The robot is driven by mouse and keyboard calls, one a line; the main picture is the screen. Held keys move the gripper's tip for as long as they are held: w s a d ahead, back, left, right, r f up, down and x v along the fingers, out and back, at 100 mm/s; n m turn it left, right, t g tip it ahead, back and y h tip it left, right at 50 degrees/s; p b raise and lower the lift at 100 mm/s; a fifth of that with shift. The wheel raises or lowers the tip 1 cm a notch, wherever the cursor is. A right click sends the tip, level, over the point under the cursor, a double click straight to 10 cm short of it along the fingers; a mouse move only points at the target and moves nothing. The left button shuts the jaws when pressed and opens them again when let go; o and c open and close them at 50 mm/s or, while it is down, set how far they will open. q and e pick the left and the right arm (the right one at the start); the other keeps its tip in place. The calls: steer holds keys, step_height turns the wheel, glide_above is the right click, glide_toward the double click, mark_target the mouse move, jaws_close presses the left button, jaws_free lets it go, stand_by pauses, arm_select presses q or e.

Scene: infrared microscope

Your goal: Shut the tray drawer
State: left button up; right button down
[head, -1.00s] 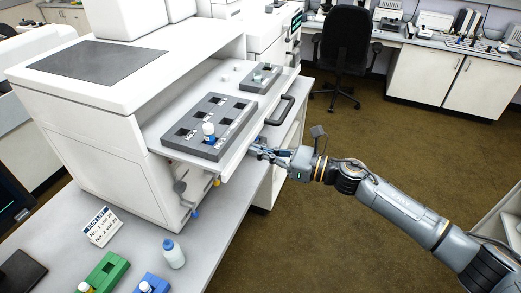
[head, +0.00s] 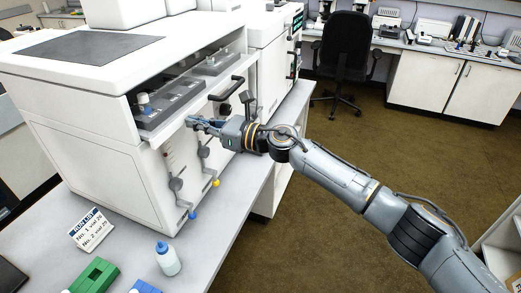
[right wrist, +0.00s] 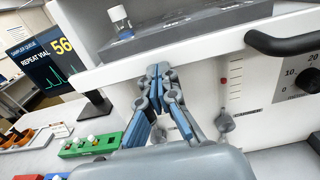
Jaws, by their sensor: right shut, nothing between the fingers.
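The tray drawer (head: 211,104) of the white instrument is mostly inside its housing, with its front lip still standing out a little. Its white front also shows in the right wrist view (right wrist: 200,48), with a black handle (right wrist: 284,42) at the right. A grey rack (head: 172,104) holding a white-capped vial (head: 144,104) rides in the drawer. My right gripper (head: 190,121) is shut and empty, its fingertips (right wrist: 158,70) at the drawer's front face, left of the handle; I cannot tell whether they touch. My left gripper is not in view.
Levers with yellow and blue knobs (head: 192,214) hang below the drawer. A white bottle (head: 167,260), a run list card (head: 91,229) and a green rack (head: 94,277) stand on the bench. The floor to the right is open.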

mark_target(184, 118)
steer(key=b+x, duration=0.1)
steer(key=x, duration=0.1)
steer(key=b+x, duration=0.1)
steer(key=shift+w+a+f, duration=0.1)
steer(key=shift+a+f, duration=0.1)
steer(key=shift+a, duration=0.15)
steer(key=shift+r, duration=0.35)
steer(key=shift+r, duration=0.1)
steer(key=shift+w, duration=0.1)
